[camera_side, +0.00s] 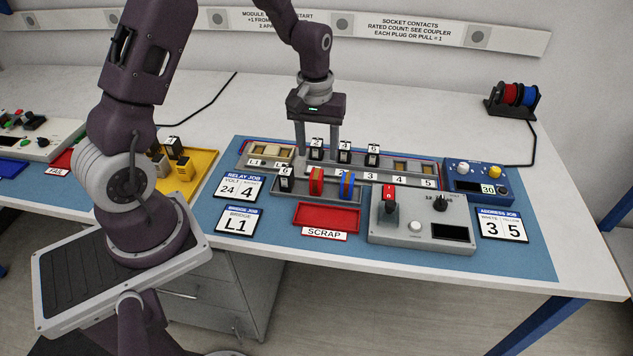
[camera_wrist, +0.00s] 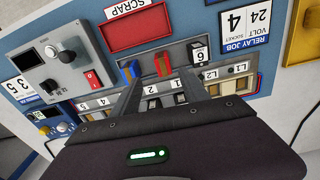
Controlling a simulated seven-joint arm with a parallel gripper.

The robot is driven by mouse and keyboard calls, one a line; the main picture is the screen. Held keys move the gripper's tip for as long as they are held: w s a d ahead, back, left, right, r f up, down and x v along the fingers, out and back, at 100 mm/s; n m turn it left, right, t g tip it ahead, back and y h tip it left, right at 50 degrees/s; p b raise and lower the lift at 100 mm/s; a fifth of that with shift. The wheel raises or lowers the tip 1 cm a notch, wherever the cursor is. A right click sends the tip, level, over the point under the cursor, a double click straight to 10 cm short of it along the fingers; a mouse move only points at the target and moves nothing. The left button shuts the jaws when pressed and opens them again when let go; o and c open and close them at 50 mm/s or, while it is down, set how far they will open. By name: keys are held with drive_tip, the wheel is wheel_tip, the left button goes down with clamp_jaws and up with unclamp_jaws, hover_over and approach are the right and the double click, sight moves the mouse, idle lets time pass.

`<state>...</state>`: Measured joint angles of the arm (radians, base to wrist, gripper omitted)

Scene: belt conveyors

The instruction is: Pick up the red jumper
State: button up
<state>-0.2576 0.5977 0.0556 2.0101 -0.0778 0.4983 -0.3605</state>
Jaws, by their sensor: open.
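The red jumper (camera_side: 316,182) stands upright in a grey tray (camera_side: 331,200), between a black relay marked 6 (camera_side: 286,180) and a blue jumper (camera_side: 347,186). In the wrist view the red jumper (camera_wrist: 163,65) shows just beyond the fingertips, with the blue jumper (camera_wrist: 130,72) to its left. My gripper (camera_side: 317,149) points down with its fingers apart, above and behind the red jumper at the numbered socket row. In the wrist view the space between the fingers (camera_wrist: 160,80) holds no jumper.
Relays (camera_side: 344,152) stand in and behind the numbered socket row. A red scrap tray (camera_side: 327,217) lies in front, and a grey control box (camera_side: 422,230) with a red switch (camera_side: 389,194) is right of it. The blue mat (camera_side: 520,262) is clear at front right.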

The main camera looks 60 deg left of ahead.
sight(316, 174)
drive_tip(key=shift+n, duration=0.3)
drive_tip(key=f, duration=1)
drive_tip(key=shift+w+a+f, duration=0.1)
drive_tip(key=shift+a+f, duration=0.1)
drive_tip(key=shift+a, duration=0.2)
clamp_jaws()
